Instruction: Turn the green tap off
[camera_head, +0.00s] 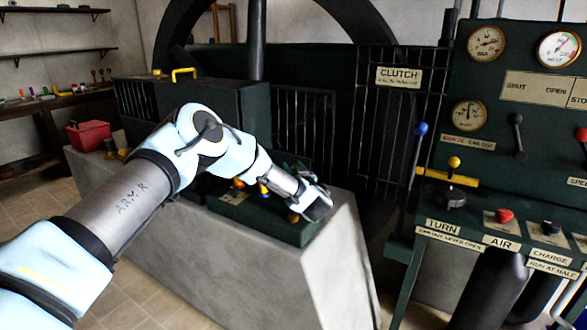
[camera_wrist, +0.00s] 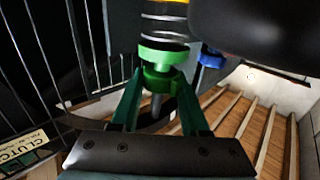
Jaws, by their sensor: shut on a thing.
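The green tap (camera_wrist: 160,54) shows in the wrist view as a round green handle on a metal stem. My gripper (camera_wrist: 158,82) is shut on it, with one finger on each side of the handle. A blue tap (camera_wrist: 211,57) stands just to the right, apart from the fingers. In the head view my gripper (camera_head: 317,204) is over the dark green block (camera_head: 232,207) on the concrete plinth. The green tap is hard to make out there, behind the gripper.
An orange knob (camera_head: 238,183) sits left of the blue tap. A barred guard (camera_head: 378,130) with a CLUTCH sign (camera_head: 398,77) stands behind. A blue-knobbed lever (camera_head: 421,129) and a gauge panel (camera_head: 520,105) are to the right. A red bin (camera_head: 88,136) is far left.

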